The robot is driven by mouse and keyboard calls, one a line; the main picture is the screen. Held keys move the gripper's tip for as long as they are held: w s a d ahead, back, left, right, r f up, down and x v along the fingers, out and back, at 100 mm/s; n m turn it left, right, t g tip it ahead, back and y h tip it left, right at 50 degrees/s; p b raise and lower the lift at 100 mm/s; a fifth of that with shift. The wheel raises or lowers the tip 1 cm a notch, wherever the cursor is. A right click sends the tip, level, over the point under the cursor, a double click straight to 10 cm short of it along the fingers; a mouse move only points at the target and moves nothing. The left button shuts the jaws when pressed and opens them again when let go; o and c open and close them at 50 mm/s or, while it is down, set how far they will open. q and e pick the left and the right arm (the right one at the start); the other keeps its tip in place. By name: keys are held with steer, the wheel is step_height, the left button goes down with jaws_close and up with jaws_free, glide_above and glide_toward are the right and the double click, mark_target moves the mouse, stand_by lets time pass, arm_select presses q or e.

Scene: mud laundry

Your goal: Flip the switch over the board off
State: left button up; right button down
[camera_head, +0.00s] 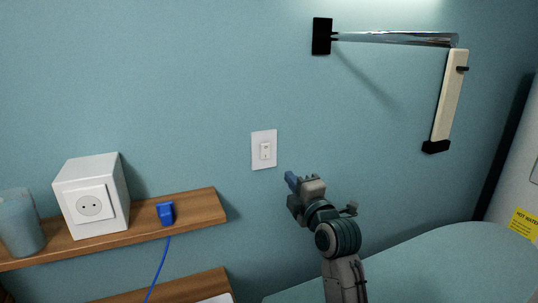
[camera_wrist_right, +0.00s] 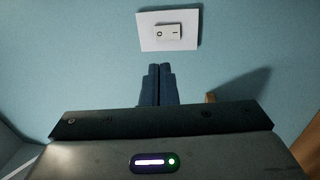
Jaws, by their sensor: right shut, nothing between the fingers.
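A white wall switch (camera_head: 264,150) sits on the teal wall, above a teal ironing board (camera_head: 430,268). In the right wrist view the switch plate (camera_wrist_right: 150,38) is at the top, with a rocker (camera_wrist_right: 168,33) marked with a circle at left and a line at right. My right gripper (camera_head: 291,181) is just below and to the right of the switch. Its blue fingers (camera_wrist_right: 158,84) are shut together and empty, pointing toward the plate, with a gap showing between. My left gripper is not in view.
A wooden shelf (camera_head: 190,208) at the left holds a white socket box (camera_head: 92,204), a blue plug (camera_head: 166,213) with a cord, and a bluish cup (camera_head: 20,226). A folding wall arm (camera_head: 395,39) hangs at the upper right. The wall around the switch is clear.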

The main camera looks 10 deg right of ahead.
steer(key=p, duration=0.6)
glide_toward(266, 148)
steer(key=x, duration=0.5)
steer(key=shift+w+a+r, duration=0.15)
steer(key=shift+w+r, duration=0.05)
steer(key=shift+w, duration=0.15)
steer(key=shift+w+a+f, duration=0.1)
steer(key=shift+w, duration=0.5)
steer(key=shift+w, duration=0.1)
